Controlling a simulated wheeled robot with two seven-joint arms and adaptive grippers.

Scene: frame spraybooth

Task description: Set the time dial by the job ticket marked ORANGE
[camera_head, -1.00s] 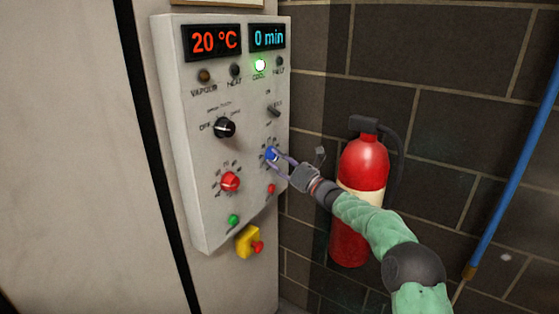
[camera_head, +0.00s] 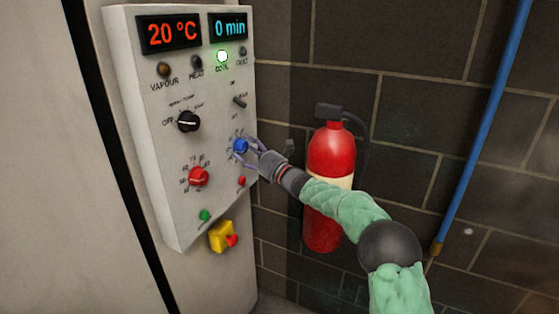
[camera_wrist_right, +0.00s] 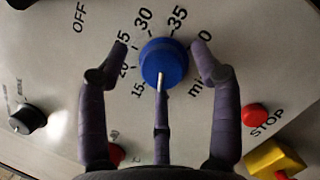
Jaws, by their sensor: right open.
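The blue time dial (camera_head: 240,146) is on the right part of the grey control panel (camera_head: 150,215). In the right wrist view the dial (camera_wrist_right: 163,58) has minute numbers around it and its white mark points down, between 15 and "min". The time display (camera_head: 228,27) reads 0 min. My right gripper (camera_head: 248,151) is at the dial. In the wrist view its open fingers (camera_wrist_right: 162,52) stand on either side of the dial, with small gaps showing. No job ticket is in view. My left gripper is not in view.
A red knob (camera_head: 198,177), a black knob (camera_head: 188,122) and a red STOP button (camera_wrist_right: 255,116) are near the dial. A yellow emergency-stop box (camera_head: 220,236) is below. A red fire extinguisher (camera_head: 331,160) stands behind my right arm. The temperature display (camera_head: 170,33) reads 20 °C.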

